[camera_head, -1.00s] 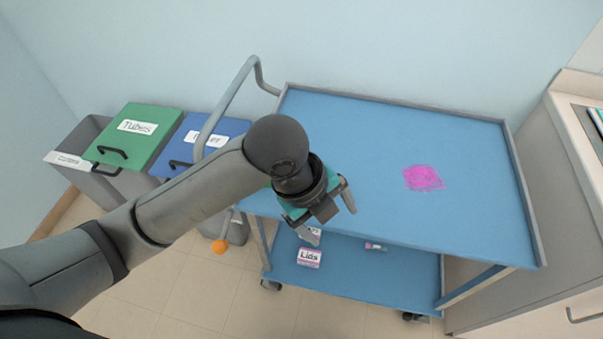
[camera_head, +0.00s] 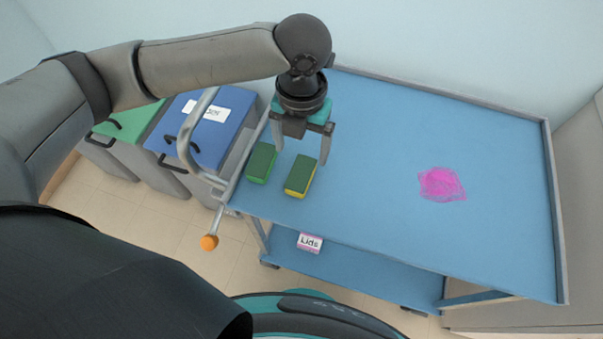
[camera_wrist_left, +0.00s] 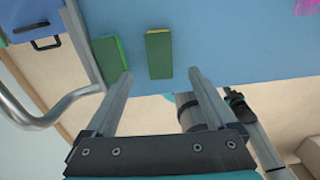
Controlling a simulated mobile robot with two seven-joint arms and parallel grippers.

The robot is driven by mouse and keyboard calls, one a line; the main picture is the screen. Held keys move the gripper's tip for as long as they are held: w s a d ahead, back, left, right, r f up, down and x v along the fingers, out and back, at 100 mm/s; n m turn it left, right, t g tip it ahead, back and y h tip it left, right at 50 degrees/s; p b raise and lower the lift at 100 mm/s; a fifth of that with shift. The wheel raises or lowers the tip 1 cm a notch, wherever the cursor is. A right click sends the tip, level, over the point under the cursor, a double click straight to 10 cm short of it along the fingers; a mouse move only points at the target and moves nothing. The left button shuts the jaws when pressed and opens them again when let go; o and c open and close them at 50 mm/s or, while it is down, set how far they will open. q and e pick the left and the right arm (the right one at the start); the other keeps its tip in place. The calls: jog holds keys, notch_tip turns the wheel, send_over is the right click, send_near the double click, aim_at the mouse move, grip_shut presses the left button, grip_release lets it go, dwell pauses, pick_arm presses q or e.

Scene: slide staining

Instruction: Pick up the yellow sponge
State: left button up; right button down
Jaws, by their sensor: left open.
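The yellow sponge (camera_head: 300,176), with a dark green top and yellow sides, lies on the blue cart top near its left front corner. It also shows in the left wrist view (camera_wrist_left: 158,54). A green sponge (camera_head: 261,163) lies just left of it, and also shows in the left wrist view (camera_wrist_left: 111,58). My left gripper (camera_head: 301,156) is open and empty, pointing down over the yellow sponge. In the left wrist view its fingertips (camera_wrist_left: 160,74) stand apart, with the yellow sponge beyond the gap between them. My right gripper is not in view.
The cart top (camera_head: 390,130) has a raised grey rim and a magenta stain (camera_head: 441,184). A grey handle (camera_head: 188,140) rises at its left end. Blue (camera_head: 190,145) and green (camera_head: 128,122) lidded bins stand left of the cart.

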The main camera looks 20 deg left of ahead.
aim_at(301, 173)
pick_arm(q)
notch_tip(301, 173, down, 3)
jog(key=shift+f+b, duration=0.2)
jog(key=shift+b, duration=0.1)
jog(key=shift+f, duration=0.7)
notch_tip(301, 173, down, 5)
jog(key=shift+s+r+b, duration=0.1)
jog(key=shift+b, duration=0.85)
jog(key=c, duration=1.4)
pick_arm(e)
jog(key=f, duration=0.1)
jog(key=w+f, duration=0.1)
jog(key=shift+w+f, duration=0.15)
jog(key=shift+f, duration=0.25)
pick_arm(q)
jog(key=shift+r, duration=0.15)
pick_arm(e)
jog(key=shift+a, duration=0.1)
